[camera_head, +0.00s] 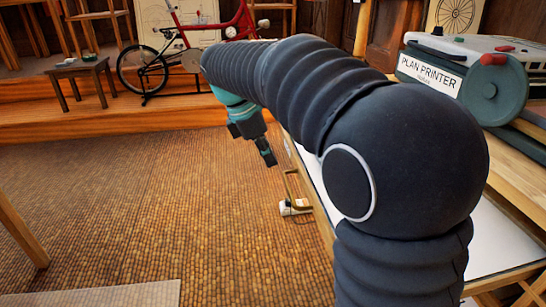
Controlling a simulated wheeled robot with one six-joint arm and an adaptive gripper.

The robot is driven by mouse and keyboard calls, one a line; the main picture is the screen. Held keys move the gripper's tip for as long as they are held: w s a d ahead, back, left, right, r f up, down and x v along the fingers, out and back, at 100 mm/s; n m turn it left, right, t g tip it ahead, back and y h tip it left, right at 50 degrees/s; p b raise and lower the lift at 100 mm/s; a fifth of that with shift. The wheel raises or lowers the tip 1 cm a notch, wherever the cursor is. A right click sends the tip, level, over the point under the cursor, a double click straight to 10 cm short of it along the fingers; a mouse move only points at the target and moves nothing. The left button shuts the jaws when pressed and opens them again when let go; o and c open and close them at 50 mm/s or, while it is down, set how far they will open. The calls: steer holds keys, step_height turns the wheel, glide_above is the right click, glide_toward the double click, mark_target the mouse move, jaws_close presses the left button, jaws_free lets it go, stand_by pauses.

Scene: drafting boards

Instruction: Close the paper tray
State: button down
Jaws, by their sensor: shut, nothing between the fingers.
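The paper tray (508,278) is a shallow wooden tray with white paper (497,243) in it. It sticks out below the plan printer (478,78) at the right, so it stands open. My dark arm hides much of its middle. A bracket-like handle (290,187) shows at the tray's left side. My gripper (269,160) is shut and empty. It hangs pointing down, just left of the tray's far left corner in the picture. I cannot tell whether it touches the tray.
A small white object (295,207) lies low beside the tray. A red bicycle (190,40) and a small dark table (82,78) stand on a raised wooden step (100,118) at the back. The brown floor (150,210) left of the tray is mostly clear.

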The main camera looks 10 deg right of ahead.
steer(key=d+f+b, duration=0.1)
steer(key=d+f, duration=0.1)
steer(key=f, duration=0.1)
steer(key=d+f+b, duration=0.1)
steer(key=d+f, duration=0.2)
steer(key=shift+d+f, duration=0.3)
steer(key=shift+f, duration=0.05)
steer(key=shift+d, duration=0.55)
steer(key=shift+d+r, duration=0.1)
